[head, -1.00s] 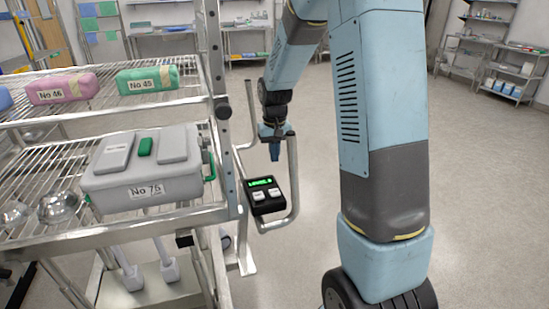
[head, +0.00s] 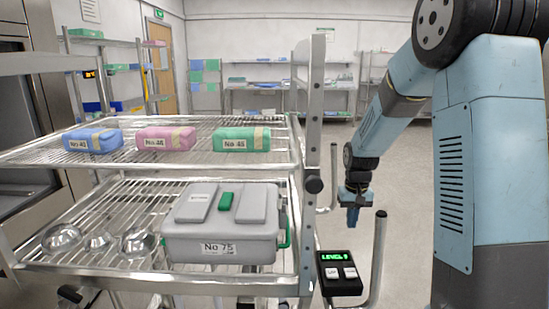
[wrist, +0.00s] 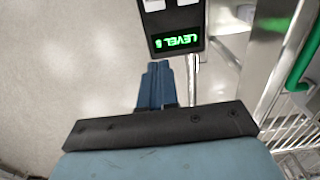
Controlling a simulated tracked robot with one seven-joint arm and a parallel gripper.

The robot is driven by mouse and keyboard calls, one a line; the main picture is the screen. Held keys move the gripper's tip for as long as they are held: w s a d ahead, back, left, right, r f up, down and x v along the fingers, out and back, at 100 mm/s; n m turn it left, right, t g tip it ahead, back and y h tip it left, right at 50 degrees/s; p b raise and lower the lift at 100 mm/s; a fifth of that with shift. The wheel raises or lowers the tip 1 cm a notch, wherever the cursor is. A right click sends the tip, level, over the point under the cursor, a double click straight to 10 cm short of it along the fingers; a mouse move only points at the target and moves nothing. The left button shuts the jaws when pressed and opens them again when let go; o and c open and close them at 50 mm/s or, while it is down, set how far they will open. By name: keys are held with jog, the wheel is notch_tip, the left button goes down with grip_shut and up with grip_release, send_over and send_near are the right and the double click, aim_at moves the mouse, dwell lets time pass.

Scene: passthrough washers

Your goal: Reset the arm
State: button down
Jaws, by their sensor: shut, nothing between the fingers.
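My gripper (head: 352,217) hangs from my blue arm to the right of the wire rack cart, with its fingers pointing down. In the wrist view its blue fingers (wrist: 156,85) are closed together with nothing between them. A black control box (head: 340,272) with two pale buttons and a green display reading LEVEL and a digit sits below the gripper on the cart's handle. The control box also shows just beyond the fingertips in the wrist view (wrist: 172,28). The fingers appear apart from the box.
The cart's upper shelf (head: 60,157) holds blue, pink and green wrapped packs. Its lower shelf holds a grey case (head: 222,243) labelled No 75 and several metal bowls (head: 138,243). A metal handle bar (head: 377,255) rises beside the box. Open floor lies behind.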

jog(key=s+r+t, duration=0.3)
jog(key=s+r, duration=0.9)
jog(key=r, duration=0.3)
jog(key=s+r+t, duration=0.1)
jog(key=s+r, duration=0.2)
jog(key=s, duration=0.5)
jog(key=s+r+t, duration=0.1)
jog(key=s+r, duration=0.1)
jog(key=s, duration=0.6)
jog(key=shift+r+t, duration=0.3)
jog(key=shift+r, duration=0.1)
dwell(0.8)
jog(key=shift+w, duration=0.1)
